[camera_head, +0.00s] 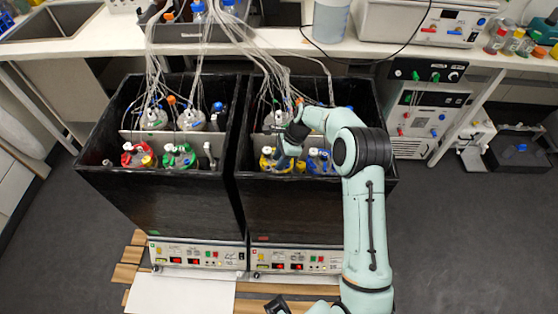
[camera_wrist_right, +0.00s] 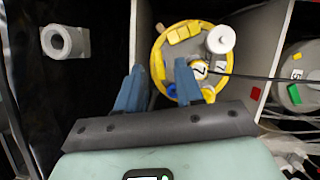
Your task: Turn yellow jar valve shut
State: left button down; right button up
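The yellow jar (camera_head: 268,162) stands in the front left of the right black box, partly hidden by my right gripper (camera_head: 290,145). In the right wrist view, the jar's yellow ring (camera_wrist_right: 163,47) surrounds a grey lid with a white knob (camera_wrist_right: 220,40), a white cap with a black mark (camera_wrist_right: 198,69) and a small blue part (camera_wrist_right: 172,90). My right gripper (camera_wrist_right: 160,80) is open over the jar's near left side. The blue part and bare lid show between its fingers; contact cannot be told. A dark part at the head view's bottom edge may be my left gripper.
A blue-ringed jar (camera_head: 319,162) stands right of the yellow one. The left black box (camera_head: 165,205) holds red-ringed (camera_head: 138,156) and green-ringed (camera_head: 179,156) jars. Tubes (camera_head: 255,55) run up to the bench behind. A grey fitting (camera_wrist_right: 65,42) is on the left in the wrist view.

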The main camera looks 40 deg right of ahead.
jog(key=shift+a+f, duration=0.2)
jog(key=shift+f, duration=0.2)
jog(key=shift+c, duration=0.3)
grip_shut()
jog(key=shift+a+r+m+t+p, duration=0.1)
jog(key=shift+m+t+p, duration=0.2)
jog(key=shift+m, duration=0.8)
jog(key=shift+m+h, duration=0.3)
jog(key=shift+m, duration=0.1)
jog(key=shift+o, duration=0.3)
grip_release()
